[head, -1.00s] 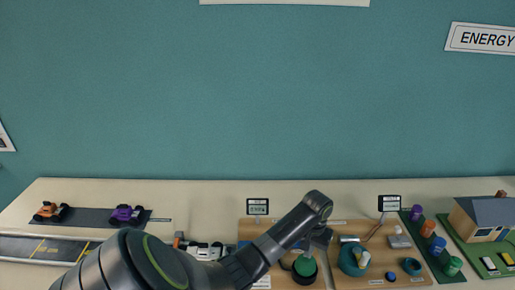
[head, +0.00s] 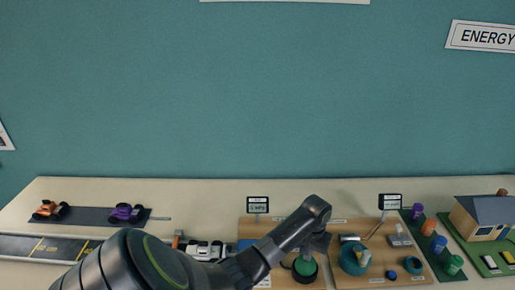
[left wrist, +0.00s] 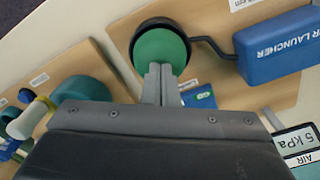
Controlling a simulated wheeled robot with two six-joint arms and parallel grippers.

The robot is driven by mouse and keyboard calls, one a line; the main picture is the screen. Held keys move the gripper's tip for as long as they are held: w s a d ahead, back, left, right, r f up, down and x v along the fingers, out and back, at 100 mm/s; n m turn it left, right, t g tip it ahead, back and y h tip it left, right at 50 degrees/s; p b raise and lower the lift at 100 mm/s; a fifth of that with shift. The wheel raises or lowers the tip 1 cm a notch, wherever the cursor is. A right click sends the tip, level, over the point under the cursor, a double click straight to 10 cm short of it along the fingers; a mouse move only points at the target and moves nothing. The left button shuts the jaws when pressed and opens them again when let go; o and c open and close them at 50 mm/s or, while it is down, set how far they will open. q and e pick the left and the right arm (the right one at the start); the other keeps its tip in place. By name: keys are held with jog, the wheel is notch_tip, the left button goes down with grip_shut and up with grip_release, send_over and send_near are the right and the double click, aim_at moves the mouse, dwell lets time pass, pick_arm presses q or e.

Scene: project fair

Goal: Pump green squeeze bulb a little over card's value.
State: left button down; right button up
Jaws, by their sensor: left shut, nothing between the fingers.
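The green squeeze bulb (head: 304,267) sits in a dark round base on the wooden board, partly hidden by my left arm. In the left wrist view the bulb (left wrist: 160,48) is joined by a dark tube to a blue launcher box (left wrist: 280,45). My left gripper (head: 315,246) is shut and empty, right at the bulb; in the left wrist view its fingertips (left wrist: 160,72) overlap the bulb's near edge. Whether they press it I cannot tell. A small display (left wrist: 296,139) reads 5 kPa. I cannot make out a card's value.
Coloured cylinders (head: 438,244) and a model house (head: 485,218) are farther right. Toy cars (head: 126,213) are at the left.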

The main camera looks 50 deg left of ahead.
pick_arm(q)
jog(key=shift+f, duration=0.4)
jog(key=shift+r+p, duration=0.95)
jog(key=shift+p, duration=0.1)
jog(key=shift+r, duration=0.7)
jog(key=shift+r, duration=2.5)
jog(key=shift+f, duration=0.1)
